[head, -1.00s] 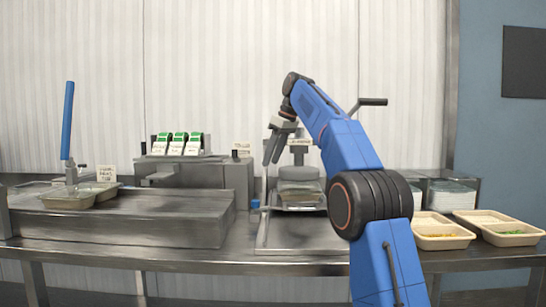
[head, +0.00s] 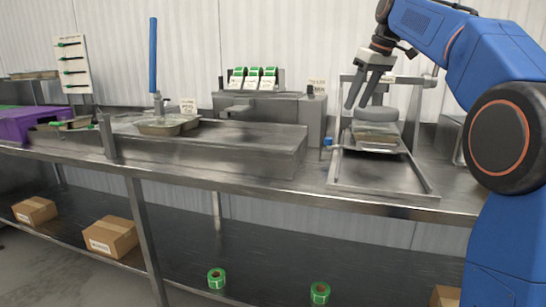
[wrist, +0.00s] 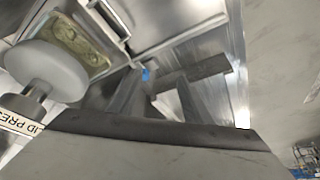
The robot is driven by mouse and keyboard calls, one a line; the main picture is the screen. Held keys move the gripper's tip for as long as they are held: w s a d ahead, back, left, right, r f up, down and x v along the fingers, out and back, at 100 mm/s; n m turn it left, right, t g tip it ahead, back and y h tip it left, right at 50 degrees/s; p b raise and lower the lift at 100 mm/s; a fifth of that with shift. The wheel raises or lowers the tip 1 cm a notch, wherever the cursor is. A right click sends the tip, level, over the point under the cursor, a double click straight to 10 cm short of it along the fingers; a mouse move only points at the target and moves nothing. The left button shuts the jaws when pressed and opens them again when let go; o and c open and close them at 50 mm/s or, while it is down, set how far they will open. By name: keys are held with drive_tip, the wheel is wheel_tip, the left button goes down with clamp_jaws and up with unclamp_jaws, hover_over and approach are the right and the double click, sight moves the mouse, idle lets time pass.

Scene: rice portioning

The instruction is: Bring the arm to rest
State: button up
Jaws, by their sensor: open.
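My gripper (head: 364,92) is up in the air in the head view, at the end of my blue arm, which reaches in from the right. Its two grey fingers point down and are apart, with nothing between them. The gripper is in front of and a little left of the lid press (head: 376,112), which has a round grey plate over a tray. In the wrist view the fingers (wrist: 160,90) show dark and blurred above the steel surface. The press plate (wrist: 45,70) and a tray (wrist: 75,42) with greenish contents lie at the upper left there.
A steel counter (head: 250,185) runs across the view. Cardboard boxes (head: 110,237) and green rolls (head: 216,278) lie below.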

drive_tip(key=s+d+f+m+h, duration=0.1)
drive_tip(key=s+f+m, duration=0.2)
drive_tip(key=s+f, duration=1.5)
drive_tip(key=s+d+f+m+t+h, duration=0.1)
drive_tip(key=s+f+m, duration=0.2)
drive_tip(key=s+f, duration=1.6)
drive_tip(key=s, duration=0.6)
drive_tip(key=shift+f+m+h, duration=0.2)
drive_tip(key=shift+m+h, duration=0.1)
drive_tip(key=shift+m, duration=0.1)
